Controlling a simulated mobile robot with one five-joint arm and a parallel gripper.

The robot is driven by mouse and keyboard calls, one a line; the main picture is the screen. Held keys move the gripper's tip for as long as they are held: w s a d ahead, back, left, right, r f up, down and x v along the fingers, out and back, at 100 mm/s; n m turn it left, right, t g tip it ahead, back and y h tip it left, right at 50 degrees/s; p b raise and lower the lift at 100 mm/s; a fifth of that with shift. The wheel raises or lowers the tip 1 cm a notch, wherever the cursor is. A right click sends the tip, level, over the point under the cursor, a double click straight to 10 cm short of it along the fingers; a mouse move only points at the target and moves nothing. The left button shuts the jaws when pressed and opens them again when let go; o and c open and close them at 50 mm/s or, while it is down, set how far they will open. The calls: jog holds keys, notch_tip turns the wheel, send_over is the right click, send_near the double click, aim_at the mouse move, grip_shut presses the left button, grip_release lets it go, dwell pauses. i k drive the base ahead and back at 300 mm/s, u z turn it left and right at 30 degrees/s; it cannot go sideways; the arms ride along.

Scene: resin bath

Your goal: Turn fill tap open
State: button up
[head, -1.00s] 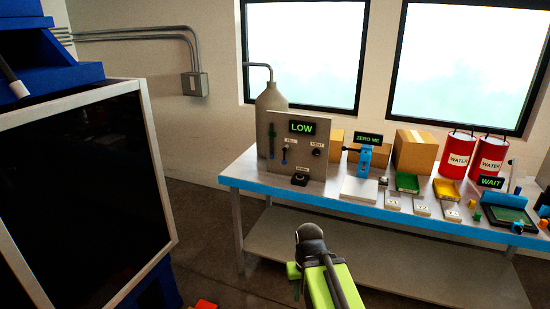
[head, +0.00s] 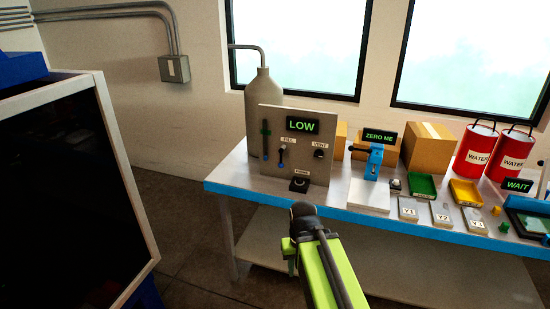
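A dark knob (head: 319,154) sits under the VENT label, and another dark control (head: 299,185) is at the panel's foot. My green arm reaches up from the bottom of the view, in front of the bench and below the panel. My gripper's fingers cannot be made out.
A grey bottle (head: 264,86) with a bent pipe stands behind the panel. To the right are a blue stand with a ZERO ME display (head: 378,136), a cardboard box (head: 429,148), trays and red WATER cans (head: 476,149). A large dark-fronted cabinet (head: 62,190) fills the left.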

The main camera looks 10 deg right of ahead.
aim_at(281, 164)
jog(key=u, duration=5.35)
jog(key=i, duration=0.1)
jog(key=z, duration=2.75)
jog(key=k, duration=1.4)
jog(key=z, duration=1)
jog(key=i, duration=1)
jog(key=u, duration=0.05)
